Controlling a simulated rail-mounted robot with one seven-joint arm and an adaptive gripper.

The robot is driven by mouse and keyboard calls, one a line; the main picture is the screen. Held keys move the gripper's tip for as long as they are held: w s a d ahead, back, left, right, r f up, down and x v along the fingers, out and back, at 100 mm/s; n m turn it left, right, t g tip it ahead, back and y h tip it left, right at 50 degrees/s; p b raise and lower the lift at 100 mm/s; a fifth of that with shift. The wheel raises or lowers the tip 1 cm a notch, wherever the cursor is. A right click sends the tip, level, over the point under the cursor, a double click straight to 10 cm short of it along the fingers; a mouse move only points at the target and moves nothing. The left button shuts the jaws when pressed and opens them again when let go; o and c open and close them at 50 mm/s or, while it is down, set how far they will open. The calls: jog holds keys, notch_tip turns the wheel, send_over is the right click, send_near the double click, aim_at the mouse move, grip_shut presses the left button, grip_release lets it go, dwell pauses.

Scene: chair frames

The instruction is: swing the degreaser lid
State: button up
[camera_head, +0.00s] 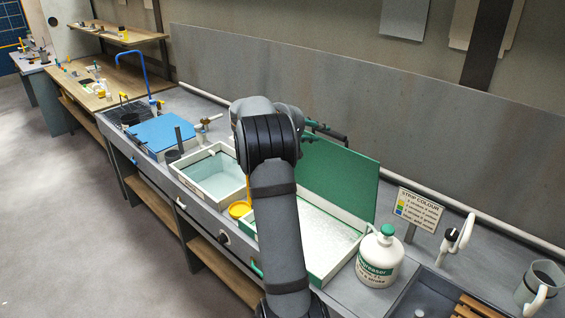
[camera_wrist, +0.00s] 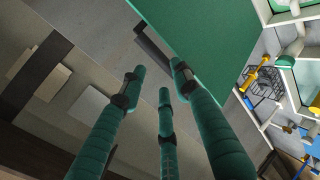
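The degreaser lid (camera_head: 345,182) is a flat green panel standing raised at the back of the degreaser tank. The tank (camera_head: 344,262) is a pale box with a green rim and a whitish speckled inside; my arm hides its left part. My gripper (camera_head: 327,131) is at the lid's upper left edge. In the wrist view the lid (camera_wrist: 218,42) fills the upper right, and the teal fingers of my gripper (camera_wrist: 158,78) are spread apart with nothing seen between them. The right fingertip overlaps the lid's edge in the picture; I cannot tell whether it touches.
A white degreaser jug (camera_head: 379,262) with a green cap stands right of the tank, beside a strip colour sign (camera_head: 418,211). Left are an open pale basin (camera_head: 218,177) and a blue lid (camera_head: 160,133). A grey wall panel (camera_head: 300,85) runs behind the bench.

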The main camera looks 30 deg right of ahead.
aim_at(327, 133)
jog(key=p+x, duration=0.1)
jog(key=x, duration=0.6)
jog(key=shift+p, duration=0.35)
jog(key=shift+o, duration=0.2)
jog(key=shift+w+d+f, duration=0.15)
jog(key=shift+f, duration=0.15)
jog(key=shift+d+f, duration=0.15)
jog(key=shift+c, duration=1.3)
grip_shut()
jog(key=shift+w, duration=0.1)
jog(key=shift+o, duration=0.2)
grip_release()
